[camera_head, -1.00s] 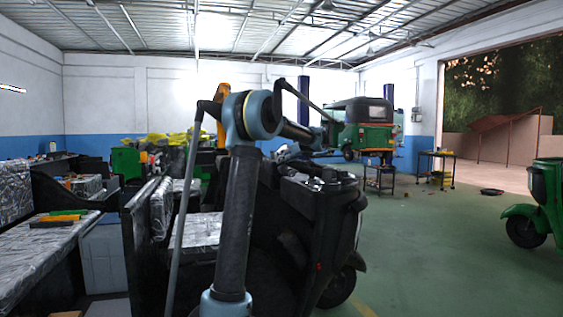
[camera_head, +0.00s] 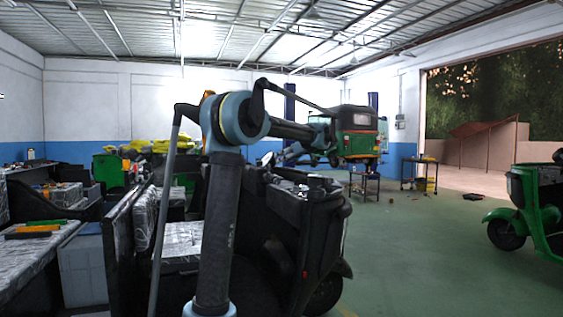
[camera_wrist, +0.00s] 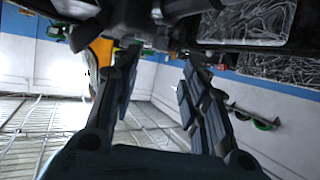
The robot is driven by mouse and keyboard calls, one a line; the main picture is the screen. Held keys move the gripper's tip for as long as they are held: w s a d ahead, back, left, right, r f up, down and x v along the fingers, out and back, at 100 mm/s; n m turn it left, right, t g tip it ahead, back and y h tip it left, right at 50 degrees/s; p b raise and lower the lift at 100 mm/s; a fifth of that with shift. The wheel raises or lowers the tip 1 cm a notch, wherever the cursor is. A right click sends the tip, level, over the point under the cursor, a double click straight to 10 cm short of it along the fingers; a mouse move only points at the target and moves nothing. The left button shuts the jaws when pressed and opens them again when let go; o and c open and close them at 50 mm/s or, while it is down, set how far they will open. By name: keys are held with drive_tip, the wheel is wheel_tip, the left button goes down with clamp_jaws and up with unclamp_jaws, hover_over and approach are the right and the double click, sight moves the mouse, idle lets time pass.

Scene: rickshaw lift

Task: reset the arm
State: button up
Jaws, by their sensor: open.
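My arm (camera_head: 222,225) stands upright in the middle of the head view. It bends at a blue elbow joint (camera_head: 238,120) and its upper link reaches away to the right. In the wrist view my gripper (camera_wrist: 157,92) is open, with its two dark padded fingers apart and nothing between them. The wrist picture looks upside down, with the ceiling at the bottom.
A black rickshaw (camera_head: 300,225) stands close behind my arm. A green rickshaw (camera_head: 358,135) is raised at the back, near a small table (camera_head: 409,172). Another green rickshaw (camera_head: 535,205) stands right. Green floor (camera_head: 430,260) is clear between.

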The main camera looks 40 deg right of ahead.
idle(0.3)
drive_tip(key=a+f+g+y, duration=0.1)
drive_tip(key=a+f+g, duration=0.3)
drive_tip(key=a, duration=1.1)
drive_tip(key=a+f+g+y, duration=0.1)
drive_tip(key=a+f, duration=0.5)
drive_tip(key=a, duration=1)
drive_tip(key=s+a+f+m+g, duration=0.1)
drive_tip(key=s+a+f+g, duration=0.1)
drive_tip(key=s+a+f, duration=0.45)
drive_tip(key=s+a+f+g, duration=0.1)
drive_tip(key=s+a+f, duration=0.3)
drive_tip(key=a, duration=0.5)
drive_tip(key=s+a+f+g+h, duration=0.1)
drive_tip(key=s+a+f, duration=0.3)
drive_tip(key=s+f, duration=0.6)
drive_tip(key=s+a+f+m+g+h, duration=0.1)
drive_tip(key=s+a+f+g+h, duration=0.1)
drive_tip(key=s+f, duration=0.8)
drive_tip(key=shift+s+a+f+h, duration=0.45)
drive_tip(key=shift+a+h, duration=0.35)
drive_tip(key=shift+a, duration=0.15)
